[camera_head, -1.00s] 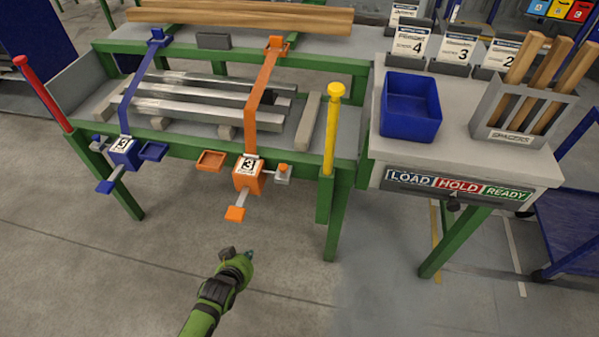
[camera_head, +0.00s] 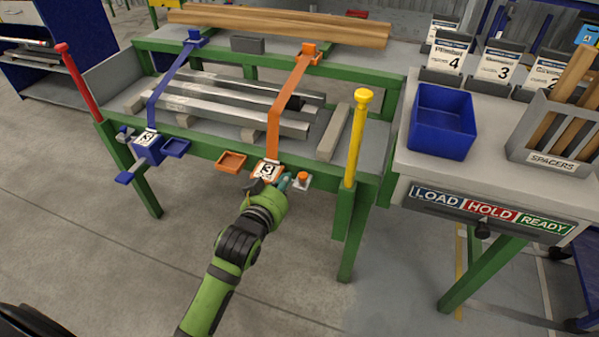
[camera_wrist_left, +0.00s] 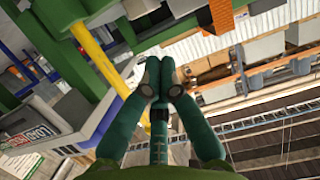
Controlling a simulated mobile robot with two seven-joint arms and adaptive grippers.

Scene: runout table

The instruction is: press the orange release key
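The orange clamp box (camera_head: 267,171), marked 3, hangs on the table's front rail at the foot of an orange strap (camera_head: 287,100). A small orange key (camera_head: 303,176) sits on a grey bracket at its right. My left gripper (camera_head: 284,182) is in front of the box, its teal tip just left of the key. I cannot tell whether it touches anything. In the left wrist view its two fingers (camera_wrist_left: 162,80) are closed together with nothing between them. My arm hides the lower part of the clamp box and its lever. My right gripper is not in view.
A yellow post (camera_head: 357,135) stands close on the right. Grey bars (camera_head: 240,110) lie behind. The floor in front is clear.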

